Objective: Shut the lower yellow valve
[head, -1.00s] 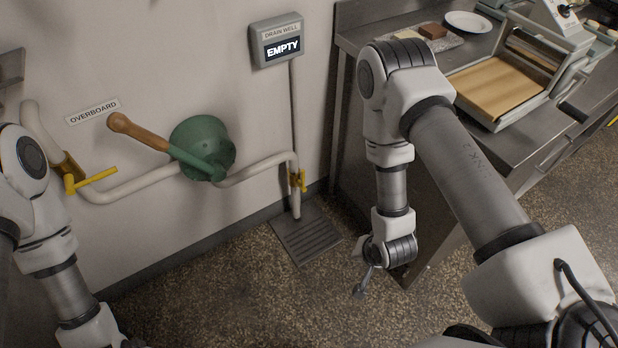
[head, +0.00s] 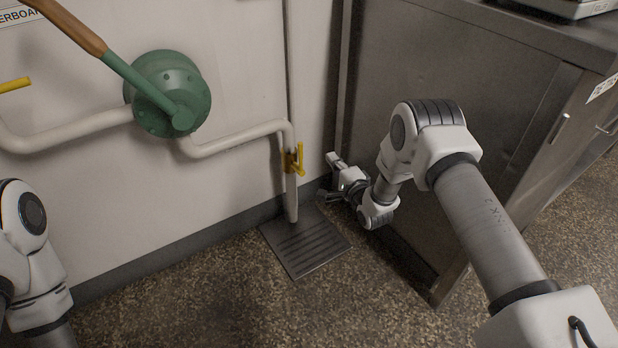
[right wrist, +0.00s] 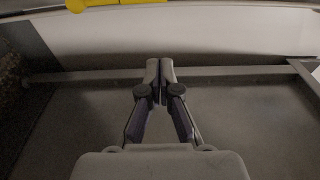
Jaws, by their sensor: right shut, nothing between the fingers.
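The lower yellow valve (head: 291,162) sits on the white pipe where it drops to the floor drain, in the head view. Its short yellow handle (head: 300,157) stands upright, roughly along the pipe. My right gripper (head: 323,194) is low, just right of the valve and pipe, apart from the handle. In the right wrist view its fingers (right wrist: 160,68) are shut together and empty. A yellow part (right wrist: 110,3), likely the valve, shows at the top edge of that view, beyond the fingertips. My left arm shows at the left edge; its gripper is out of view.
A green hand pump (head: 168,95) with a wooden-ended lever is on the wall to the left. Another yellow handle (head: 14,85) is at the far left. The floor drain (head: 305,243) lies below the valve.

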